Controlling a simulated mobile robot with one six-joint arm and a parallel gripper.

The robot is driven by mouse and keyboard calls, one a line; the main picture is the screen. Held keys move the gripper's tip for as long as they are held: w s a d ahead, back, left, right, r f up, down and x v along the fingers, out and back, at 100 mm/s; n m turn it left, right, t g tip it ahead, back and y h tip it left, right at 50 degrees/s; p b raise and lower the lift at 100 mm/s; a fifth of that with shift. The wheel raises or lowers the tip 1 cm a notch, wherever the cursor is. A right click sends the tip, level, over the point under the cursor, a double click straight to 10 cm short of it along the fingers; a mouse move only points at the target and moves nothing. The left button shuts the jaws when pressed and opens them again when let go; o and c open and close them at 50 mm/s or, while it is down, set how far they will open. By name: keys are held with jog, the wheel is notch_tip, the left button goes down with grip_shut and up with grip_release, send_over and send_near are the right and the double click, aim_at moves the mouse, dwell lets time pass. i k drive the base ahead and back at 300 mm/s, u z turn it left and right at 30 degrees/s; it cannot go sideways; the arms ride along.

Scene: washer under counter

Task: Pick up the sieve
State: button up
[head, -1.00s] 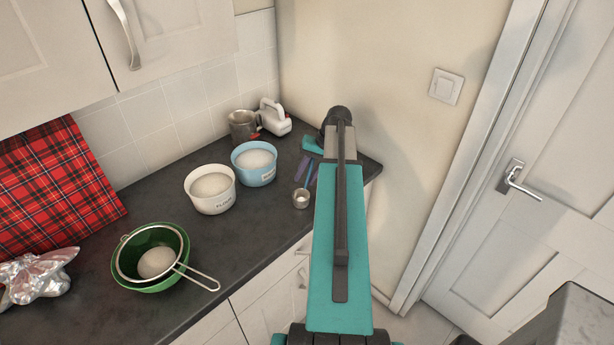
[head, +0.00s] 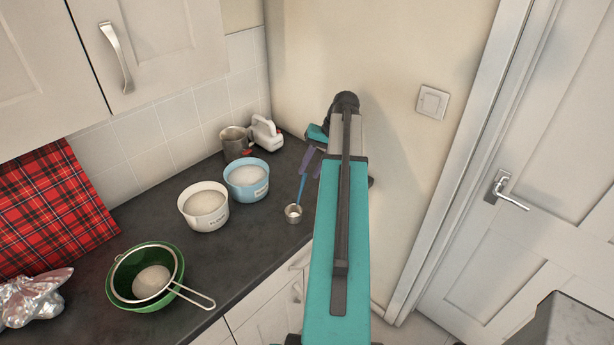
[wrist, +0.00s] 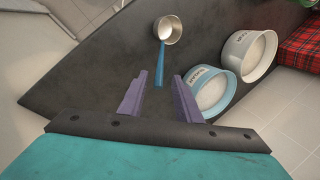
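The sieve (head: 178,266) is a round wire strainer with a metal loop handle. It rests in a green bowl (head: 143,304) on the counter at lower left in the head view, with its handle pointing right. Something white and rounded shows inside it. My gripper (head: 309,159) is over the counter's far right end, well apart from the sieve. In the wrist view its two purple fingers (wrist: 160,76) stand apart, so it is open. The blue handle of a small metal cup (wrist: 168,31) shows between and beyond the fingers. The sieve is not in the wrist view.
A white bowl (head: 214,220) and a blue bowl (head: 246,191), both filled with white powder, stand between the sieve and my gripper. A metal jug (head: 234,143) and white mixer (head: 265,132) are behind. Crumpled foil (head: 32,300) lies left of the green bowl.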

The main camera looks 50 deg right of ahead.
aim_at(143, 275)
jog(key=k, duration=1)
